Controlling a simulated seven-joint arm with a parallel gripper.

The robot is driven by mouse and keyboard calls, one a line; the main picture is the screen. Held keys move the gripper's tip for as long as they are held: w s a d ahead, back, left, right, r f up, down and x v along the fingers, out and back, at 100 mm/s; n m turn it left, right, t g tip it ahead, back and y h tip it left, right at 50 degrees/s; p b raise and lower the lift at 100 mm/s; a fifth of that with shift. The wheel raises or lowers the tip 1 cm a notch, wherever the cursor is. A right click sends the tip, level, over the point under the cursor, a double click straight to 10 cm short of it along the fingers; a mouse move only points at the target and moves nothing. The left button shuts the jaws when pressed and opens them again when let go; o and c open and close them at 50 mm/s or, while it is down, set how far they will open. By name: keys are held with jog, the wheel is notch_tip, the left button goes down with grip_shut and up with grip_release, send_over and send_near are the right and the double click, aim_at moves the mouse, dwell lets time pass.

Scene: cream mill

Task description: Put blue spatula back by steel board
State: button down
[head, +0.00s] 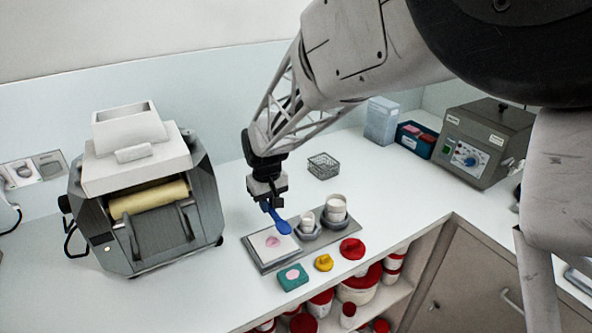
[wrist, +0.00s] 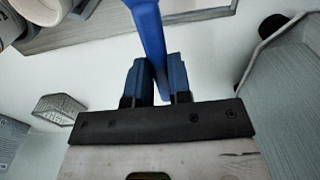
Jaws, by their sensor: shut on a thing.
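My gripper (head: 268,203) is shut on the blue spatula (head: 280,223) and holds it tilted down above the steel board (head: 262,268). The spatula's broad blue end reaches over the white tile on the board; I cannot tell whether it touches. In the wrist view the spatula (wrist: 150,30) runs up from between the blue fingers of my gripper (wrist: 158,82), past the top edge of the picture. Part of the board (wrist: 92,38) shows there behind it.
A white tile (head: 264,240) with a pink smear lies on the board. White pots (head: 336,205) stand just right of it. A teal block (head: 292,276), a yellow lid (head: 323,262) and a red lid (head: 352,248) lie in front. A roller mill (head: 150,215) stands left; a wire basket (head: 323,166) stands behind.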

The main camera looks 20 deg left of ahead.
jog(key=shift+w+a+f, duration=0.15)
jog(key=shift+w+a, duration=0.75)
jog(key=shift+w, duration=0.35)
jog(key=shift+w+a+f, duration=0.15)
jog(key=shift+w+a, duration=0.75)
jog(key=shift+w, duration=0.3)
jog(key=shift+f, duration=1.75)
jog(key=shift+f, duration=0.2)
jog(key=c, duration=1)
grip_release()
jog(key=shift+c, duration=0.2)
jog(key=shift+r, duration=0.15)
notch_tip(320, 180, up, 12)
jog(key=shift+r, duration=0.1)
